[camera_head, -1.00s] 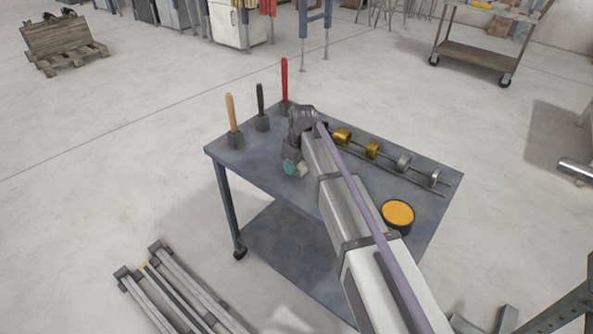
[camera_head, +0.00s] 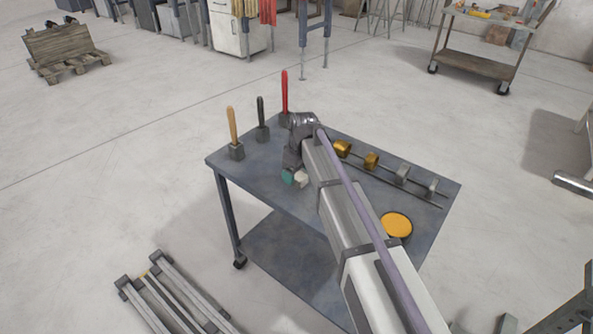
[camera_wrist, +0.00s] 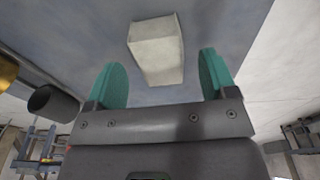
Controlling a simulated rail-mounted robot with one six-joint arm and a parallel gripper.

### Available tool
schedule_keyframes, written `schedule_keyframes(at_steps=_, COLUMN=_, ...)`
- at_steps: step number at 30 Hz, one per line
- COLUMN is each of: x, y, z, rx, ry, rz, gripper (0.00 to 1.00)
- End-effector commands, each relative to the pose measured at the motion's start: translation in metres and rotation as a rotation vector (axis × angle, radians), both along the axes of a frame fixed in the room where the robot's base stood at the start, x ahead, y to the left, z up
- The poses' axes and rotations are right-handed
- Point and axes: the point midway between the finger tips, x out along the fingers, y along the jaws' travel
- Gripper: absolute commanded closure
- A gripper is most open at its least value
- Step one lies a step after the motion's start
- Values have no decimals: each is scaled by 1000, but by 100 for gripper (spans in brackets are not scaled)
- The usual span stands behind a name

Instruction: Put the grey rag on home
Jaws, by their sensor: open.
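A pale grey, block-shaped thing (camera_wrist: 153,45) shows in the wrist view, just beyond and partly between my gripper's teal fingers, touching neither in the picture. It may be the grey rag; I cannot tell for sure. My arm hides part of the tabletop. I cannot tell which place is home.
The blue-grey wheeled table (camera_head: 262,177) carries three upright handled tools, tan (camera_head: 233,130), black (camera_head: 262,118) and red (camera_head: 285,98), behind my gripper. A rod with brass and steel pieces (camera_head: 371,161) lies to the right. An orange-topped round tin (camera_head: 396,225) stands near the right edge.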

Motion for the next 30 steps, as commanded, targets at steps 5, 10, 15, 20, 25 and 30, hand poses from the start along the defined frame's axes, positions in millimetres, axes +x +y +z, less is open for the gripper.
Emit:
schedule_keyframes(at_steps=5, x=-4, y=-5, z=61, rx=0, ry=0, rz=0, gripper=22)
schedule_keyframes(at_steps=10, x=-6, y=-8, z=96, rx=0, ry=0, rz=0, gripper=22)
schedule_keyframes(at_steps=15, x=-7, y=-10, z=102, rx=0, ry=0, rz=0, gripper=22)
schedule_keyframes(at_steps=20, x=-8, y=-10, z=100, rx=0, ry=0, rz=-1, gripper=22)
schedule_keyframes(at_steps=25, x=-66, y=-69, z=99, rx=-12, ry=28, rz=-204, gripper=22)
schedule_keyframes(at_steps=30, x=-194, y=-166, z=98, rx=-39, ry=87, rz=-676, gripper=22)
